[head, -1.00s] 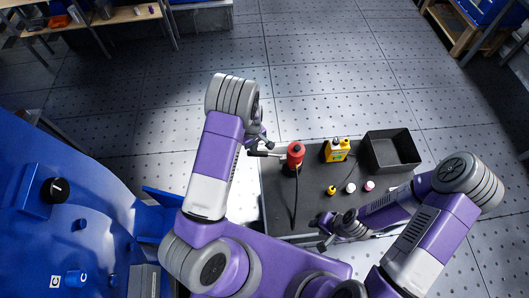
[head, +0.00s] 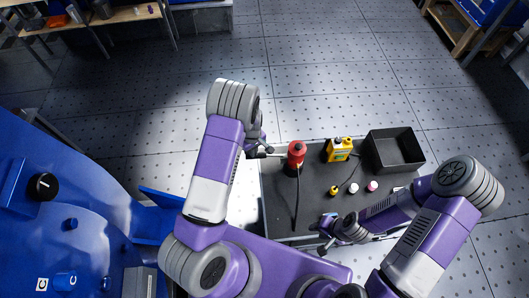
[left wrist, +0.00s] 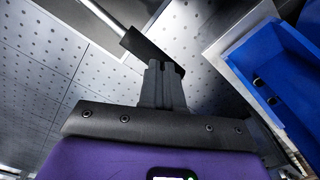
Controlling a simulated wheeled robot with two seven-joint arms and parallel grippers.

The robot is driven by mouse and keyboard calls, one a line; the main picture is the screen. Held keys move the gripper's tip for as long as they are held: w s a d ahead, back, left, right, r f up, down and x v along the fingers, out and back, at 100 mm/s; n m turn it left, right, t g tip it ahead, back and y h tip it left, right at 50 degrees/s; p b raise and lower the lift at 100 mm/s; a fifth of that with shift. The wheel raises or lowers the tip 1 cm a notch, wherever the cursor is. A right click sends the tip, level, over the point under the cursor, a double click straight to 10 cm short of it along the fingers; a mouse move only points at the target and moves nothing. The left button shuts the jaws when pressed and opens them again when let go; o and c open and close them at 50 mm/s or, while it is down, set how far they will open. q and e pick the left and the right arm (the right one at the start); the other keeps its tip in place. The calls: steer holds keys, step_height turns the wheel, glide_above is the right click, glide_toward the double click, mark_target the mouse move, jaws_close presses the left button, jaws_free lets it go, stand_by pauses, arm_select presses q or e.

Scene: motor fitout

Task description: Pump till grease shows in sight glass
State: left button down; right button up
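A red grease pump (head: 296,152) stands on the dark top of a cart (head: 275,200). Its lever points left, and a dark hose (head: 296,205) runs from it toward the cart's near edge. My left gripper (head: 262,150) is at the lever's end. In the left wrist view its fingers (left wrist: 163,72) are closed on the black lever grip (left wrist: 140,44), with a pale rod beyond. My right gripper (head: 324,235) is low over the cart's near side; its fingertips are too small to read. I cannot make out a sight glass on the blue machine (head: 95,235).
The blue machine fills the lower left and carries a black knob (head: 43,186). The floor beyond the cart is clear; shelves stand at the back.

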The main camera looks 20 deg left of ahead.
arm_select(q)
step_height(320, 180, up, 10)
steer(key=p, duration=0.6)
steer(key=shift+f+p, duration=0.15)
steer(key=shift+p, duration=0.25)
steer(key=shift+d, duration=0.1)
steer(key=s+d+f+m+h+b, duration=0.2)
steer(key=s+d+f+m+b, duration=0.3)
steer(key=s+f, duration=0.7)
steer(key=s+d+f+m+h+b, duration=0.2)
steer(key=s+d+m+b, duration=0.1)
steer(key=s+d, duration=0.5)
steer(key=shift+s+f+m+t+b, duration=0.25)
steer(key=shift+s+m+t+b, duration=0.1)
steer(key=shift+b, duration=0.45)
stand_by(1.1)
